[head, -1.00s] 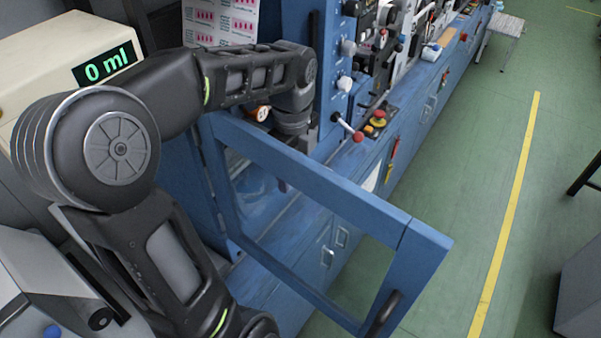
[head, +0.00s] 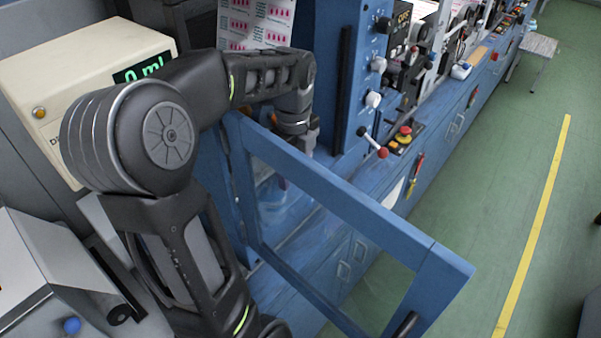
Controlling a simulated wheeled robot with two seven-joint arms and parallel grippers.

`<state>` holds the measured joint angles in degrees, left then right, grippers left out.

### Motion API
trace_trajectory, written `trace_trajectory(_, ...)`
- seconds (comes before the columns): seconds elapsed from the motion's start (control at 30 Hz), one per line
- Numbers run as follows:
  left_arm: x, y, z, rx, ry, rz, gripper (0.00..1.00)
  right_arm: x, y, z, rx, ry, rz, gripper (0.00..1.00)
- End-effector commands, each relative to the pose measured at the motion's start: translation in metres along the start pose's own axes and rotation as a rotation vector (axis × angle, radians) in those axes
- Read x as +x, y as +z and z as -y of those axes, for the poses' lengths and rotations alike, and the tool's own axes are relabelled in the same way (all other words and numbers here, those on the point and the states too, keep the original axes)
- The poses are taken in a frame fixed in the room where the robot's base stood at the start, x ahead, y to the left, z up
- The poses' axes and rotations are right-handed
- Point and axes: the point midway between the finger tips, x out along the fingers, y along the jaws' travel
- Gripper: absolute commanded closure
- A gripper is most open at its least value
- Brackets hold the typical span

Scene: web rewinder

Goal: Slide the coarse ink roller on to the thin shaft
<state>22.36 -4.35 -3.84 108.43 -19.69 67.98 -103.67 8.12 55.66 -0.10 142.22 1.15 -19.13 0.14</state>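No coarse ink roller and no thin shaft can be made out in the head view. My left arm comes in from the lower left and bends over the top of an open blue framed door (head: 350,208). Its wrist points down behind the door's top bar, beside the blue machine frame. The end of my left gripper is hidden there, so its fingers and anything in them cannot be seen. My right gripper is out of view.
A cream box (head: 75,85) with a green "0 ml" display stands behind my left arm. The blue machine (head: 345,60) carries knobs, a red-tipped lever (head: 373,143) and a red button (head: 404,134). The open door juts into the aisle. Green floor (head: 490,170) at right is largely clear.

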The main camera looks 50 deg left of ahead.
Motion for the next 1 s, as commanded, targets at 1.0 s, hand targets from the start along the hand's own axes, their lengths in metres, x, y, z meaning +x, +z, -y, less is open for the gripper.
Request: trace_trajectory(1.0,0.0,0.035,0.0,-0.001,0.001,0.0,0.98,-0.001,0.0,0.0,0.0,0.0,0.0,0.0)
